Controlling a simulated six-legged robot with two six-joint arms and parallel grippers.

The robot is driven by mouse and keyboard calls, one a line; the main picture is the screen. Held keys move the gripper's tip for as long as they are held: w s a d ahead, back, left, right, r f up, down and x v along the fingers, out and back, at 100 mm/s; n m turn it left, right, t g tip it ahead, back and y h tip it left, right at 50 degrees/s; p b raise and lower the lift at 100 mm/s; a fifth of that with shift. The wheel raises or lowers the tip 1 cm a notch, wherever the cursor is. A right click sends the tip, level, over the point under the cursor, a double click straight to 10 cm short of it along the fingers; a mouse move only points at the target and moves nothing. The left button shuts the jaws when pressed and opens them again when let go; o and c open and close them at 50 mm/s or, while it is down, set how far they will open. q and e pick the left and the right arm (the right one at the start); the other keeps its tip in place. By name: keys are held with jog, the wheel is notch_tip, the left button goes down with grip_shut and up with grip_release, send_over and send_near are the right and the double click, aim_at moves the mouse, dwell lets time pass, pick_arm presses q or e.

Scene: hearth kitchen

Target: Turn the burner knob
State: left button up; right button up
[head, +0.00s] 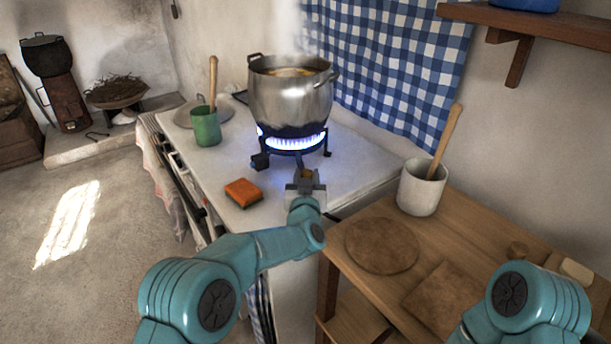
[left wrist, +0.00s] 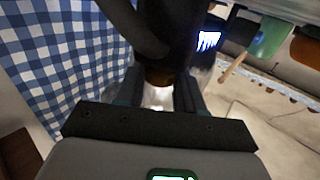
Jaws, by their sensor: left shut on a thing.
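The burner (head: 293,143) burns with a blue ring of flame under a large steel pot (head: 290,92) on the white counter. My left gripper (head: 305,182) is at the front of the burner, shut on the burner knob, which is mostly hidden by the fingers in the head view. In the left wrist view, the dark knob (left wrist: 166,72) sits between the two fingers of my left gripper (left wrist: 158,95). The flame (left wrist: 209,40) also shows there, beyond the knob. My right gripper is out of view.
An orange sponge (head: 243,192) and a green cup (head: 206,127) with a wooden handle stand left of the burner. A white crock (head: 421,188) and a round board (head: 381,246) are on the wooden table at right. A checked curtain (head: 392,60) hangs behind.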

pick_arm(q)
jog(key=shift+r+y, duration=0.1)
jog(key=shift+y, duration=0.2)
jog(key=o, duration=1)
jog(key=shift+o, duration=0.2)
jog(key=shift+s, duration=0.55)
jog(key=s+b, duration=0.2)
jog(key=s, duration=1.3)
jog(key=shift+s, duration=0.15)
jog(key=shift+a, duration=0.1)
